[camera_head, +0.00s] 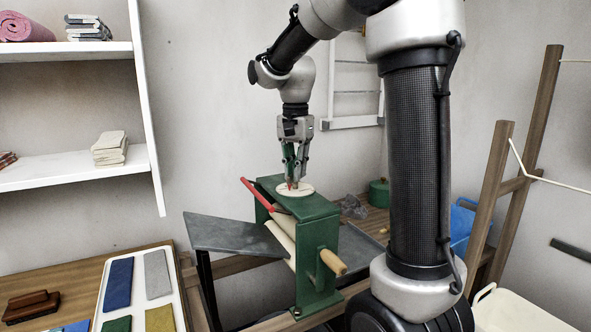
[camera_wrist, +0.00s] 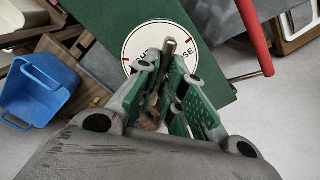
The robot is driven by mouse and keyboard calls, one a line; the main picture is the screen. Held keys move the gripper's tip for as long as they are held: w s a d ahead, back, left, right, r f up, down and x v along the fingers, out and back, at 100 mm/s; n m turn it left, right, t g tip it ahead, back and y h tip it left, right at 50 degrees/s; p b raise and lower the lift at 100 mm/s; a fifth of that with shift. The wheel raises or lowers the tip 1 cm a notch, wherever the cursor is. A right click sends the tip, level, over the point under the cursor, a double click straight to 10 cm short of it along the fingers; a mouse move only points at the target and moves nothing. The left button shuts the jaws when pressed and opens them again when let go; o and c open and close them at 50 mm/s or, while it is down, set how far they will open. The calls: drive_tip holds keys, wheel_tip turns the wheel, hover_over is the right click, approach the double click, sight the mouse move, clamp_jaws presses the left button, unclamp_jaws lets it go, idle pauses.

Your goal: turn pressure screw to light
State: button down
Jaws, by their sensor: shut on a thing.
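The green wringer (camera_head: 318,232) stands at the middle of the head view, with two pale rollers and a wooden crank handle (camera_head: 333,262). On its top is a white round dial (camera_head: 306,189), seen closer in the wrist view (camera_wrist: 133,48), with red marks and partly hidden lettering ending in "SE". The pressure screw's metal bar (camera_wrist: 170,46) stands up over the dial. My gripper (camera_head: 291,181) points straight down over the dial and is shut on the bar; its green-padded fingers (camera_wrist: 166,66) cover part of the dial. The word "light" cannot be read.
A red bar (camera_head: 257,195) sticks out at the wringer's left, beside a grey sloping board (camera_head: 232,235). A tray of coloured cloths (camera_head: 137,288) lies at front left. A green round container (camera_head: 379,192) and a blue basket (camera_head: 461,222) are at the right.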

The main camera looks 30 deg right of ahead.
drive_tip(key=n, duration=0.5)
drive_tip(key=shift+n, duration=0.3)
drive_tip(key=n, duration=1)
drive_tip(key=shift+n, duration=0.3)
drive_tip(key=shift+r+n, duration=0.1)
drive_tip(key=shift+n, duration=1.7)
drive_tip(key=c, duration=1.5)
unclamp_jaws()
